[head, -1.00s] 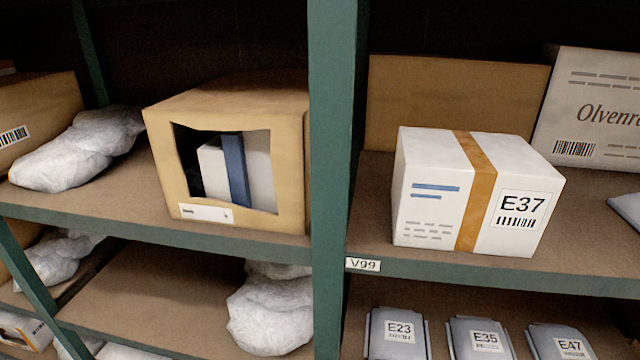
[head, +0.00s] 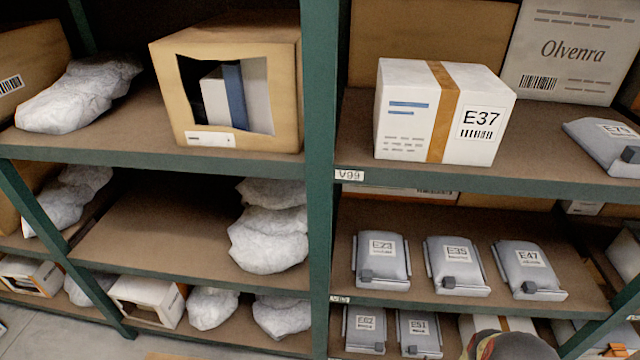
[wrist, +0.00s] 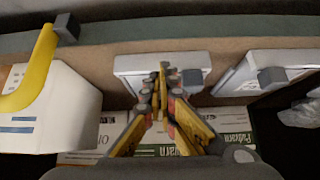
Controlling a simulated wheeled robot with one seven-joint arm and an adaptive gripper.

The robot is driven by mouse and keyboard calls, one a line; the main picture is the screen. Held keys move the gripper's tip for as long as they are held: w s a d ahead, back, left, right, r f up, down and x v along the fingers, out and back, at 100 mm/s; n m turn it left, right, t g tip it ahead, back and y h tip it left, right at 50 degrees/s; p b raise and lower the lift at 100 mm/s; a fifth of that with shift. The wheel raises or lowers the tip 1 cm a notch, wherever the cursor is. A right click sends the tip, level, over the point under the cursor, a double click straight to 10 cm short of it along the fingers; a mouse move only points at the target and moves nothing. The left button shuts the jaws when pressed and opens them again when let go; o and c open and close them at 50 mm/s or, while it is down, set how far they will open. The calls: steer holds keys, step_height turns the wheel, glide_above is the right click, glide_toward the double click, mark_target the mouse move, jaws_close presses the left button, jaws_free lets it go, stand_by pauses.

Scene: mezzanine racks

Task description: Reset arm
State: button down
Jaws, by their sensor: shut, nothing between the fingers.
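My gripper (wrist: 163,80) shows in the wrist view with its yellow-and-grey fingers closed together and nothing between them. Beyond the fingertips is a pale packet (wrist: 135,66) with a grey block on it, on a brown shelf. I cannot tell whether the fingertips touch it; they seem apart. In the head view, a rounded dark part of my arm (head: 512,346) shows at the bottom edge, and the fingers are out of sight there.
A white E37 box (head: 400,125) and an open-fronted carton (head: 285,95) stand on the upper shelf. Grey packets E23 (head: 382,275), E35 and E47 lie below. A green upright (head: 321,200) divides the bays.

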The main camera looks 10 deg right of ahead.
steer(key=s+a+f+m+g+y, duration=0.1)
steer(key=s+a+g, duration=0.15)
steer(key=s, duration=0.35)
steer(key=s+a+g+y, duration=0.1)
steer(key=s+g, duration=0.3)
steer(key=s, duration=0.2)
steer(key=w+a+r+g+p, duration=0.1)
steer(key=w+a+r+g, duration=0.1)
steer(key=r, duration=1.8)
steer(key=w+a+r+g, duration=0.2)
steer(key=r, duration=1.9)
steer(key=s+a+r+n+t, duration=0.1)
steer(key=a+r, duration=0.6)
steer(key=r, duration=0.7)
steer(key=s+a+r+n+t+p, duration=0.1)
steer(key=s+a+r+t, duration=0.3)
steer(key=a+r, duration=0.4)
steer(key=s+a+r+n+t+p, duration=0.1)
steer(key=s+a+r+t, duration=0.2)
steer(key=r, duration=1.7)
steer(key=s+a, duration=0.2)
steer(key=a, duration=0.3)
steer(key=shift+r+n, duration=0.25)
steer(key=shift+n, duration=0.15)
